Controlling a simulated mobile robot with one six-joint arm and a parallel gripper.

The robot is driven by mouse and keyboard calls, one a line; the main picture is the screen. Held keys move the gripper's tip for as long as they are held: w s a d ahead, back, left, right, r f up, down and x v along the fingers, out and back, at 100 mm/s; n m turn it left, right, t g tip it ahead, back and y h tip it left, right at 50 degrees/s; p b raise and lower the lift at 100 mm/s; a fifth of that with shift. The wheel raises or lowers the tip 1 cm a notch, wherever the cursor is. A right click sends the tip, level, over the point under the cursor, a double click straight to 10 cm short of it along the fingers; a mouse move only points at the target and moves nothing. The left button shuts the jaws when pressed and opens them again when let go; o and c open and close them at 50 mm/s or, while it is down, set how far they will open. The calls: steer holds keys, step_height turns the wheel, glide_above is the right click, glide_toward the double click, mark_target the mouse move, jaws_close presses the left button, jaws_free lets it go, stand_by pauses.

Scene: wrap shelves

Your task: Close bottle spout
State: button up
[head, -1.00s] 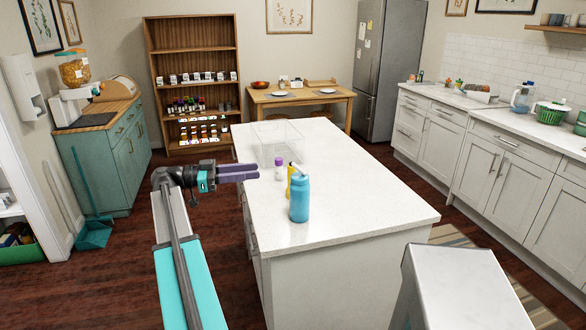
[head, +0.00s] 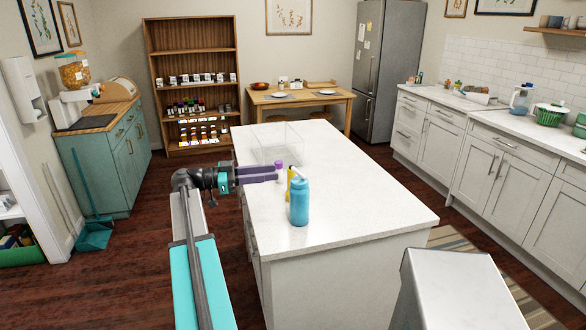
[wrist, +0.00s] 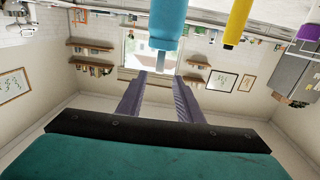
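A blue bottle (head: 300,204) stands upright near the left edge of the white island. Its pale spout (head: 299,173) sticks up at a slant from the top, leaning to the left. The bottle also shows upside down at the top of the wrist view (wrist: 168,22), ahead of the fingers. My gripper (head: 276,173) is level, its purple fingers pointing right, just left of the bottle's upper part. The wrist view shows the two fingers (wrist: 160,82) apart with nothing between them. I see no clear contact with the bottle.
A yellow bottle (head: 290,179) stands close behind the blue one. A small purple-capped bottle (head: 280,166) is behind my fingertips. A clear box (head: 272,145) stands farther back on the island (head: 365,192). The island's right side is bare.

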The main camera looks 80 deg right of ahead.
mark_target(293, 170)
steer(key=p+x, duration=0.2)
steer(key=x, duration=0.6)
steer(key=shift+s+d, duration=0.1)
steer(key=shift+s, duration=0.1)
jaws_close()
